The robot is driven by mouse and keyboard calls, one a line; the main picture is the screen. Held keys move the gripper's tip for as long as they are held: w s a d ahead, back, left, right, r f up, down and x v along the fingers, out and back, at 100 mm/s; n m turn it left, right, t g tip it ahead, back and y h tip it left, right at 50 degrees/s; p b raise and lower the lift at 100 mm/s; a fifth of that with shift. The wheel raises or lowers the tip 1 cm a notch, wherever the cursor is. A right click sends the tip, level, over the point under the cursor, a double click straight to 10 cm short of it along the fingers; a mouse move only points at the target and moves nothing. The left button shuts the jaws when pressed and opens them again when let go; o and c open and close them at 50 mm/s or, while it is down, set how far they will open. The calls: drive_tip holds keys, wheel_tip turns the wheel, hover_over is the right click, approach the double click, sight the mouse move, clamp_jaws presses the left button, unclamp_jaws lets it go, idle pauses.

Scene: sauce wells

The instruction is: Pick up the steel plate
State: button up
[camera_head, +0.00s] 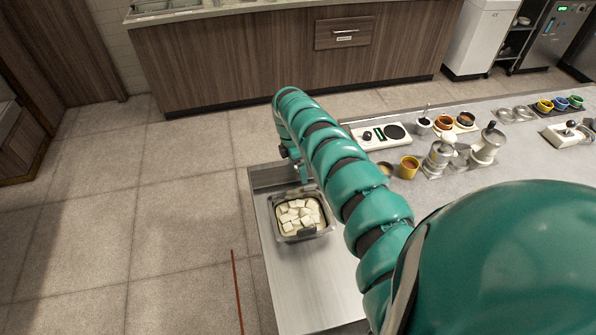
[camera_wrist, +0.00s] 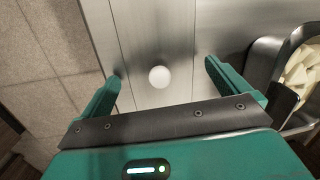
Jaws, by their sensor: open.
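I cannot make out a separate steel plate for certain. Bare brushed steel (camera_wrist: 150,35) lies below my gripper (camera_wrist: 163,70) in the wrist view; it also shows as the steel surface (camera_head: 300,297) at the counter's left end in the head view. A small round white spot (camera_wrist: 159,77) shows between the fingers; I cannot tell whether it is a thing or a reflection. My gripper is open, with nothing held between its two green fingers. In the head view the arm mostly hides the gripper, near the steel surface's back edge.
A metal pan (camera_head: 303,233) of white cubes stands close to my gripper; it is at the right in the wrist view (camera_wrist: 262,62). Open floor lies left.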

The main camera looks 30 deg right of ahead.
drive_tip(key=shift+d+f, duration=0.1)
drive_tip(key=shift+f, duration=0.05)
drive_tip(key=c, duration=1.6)
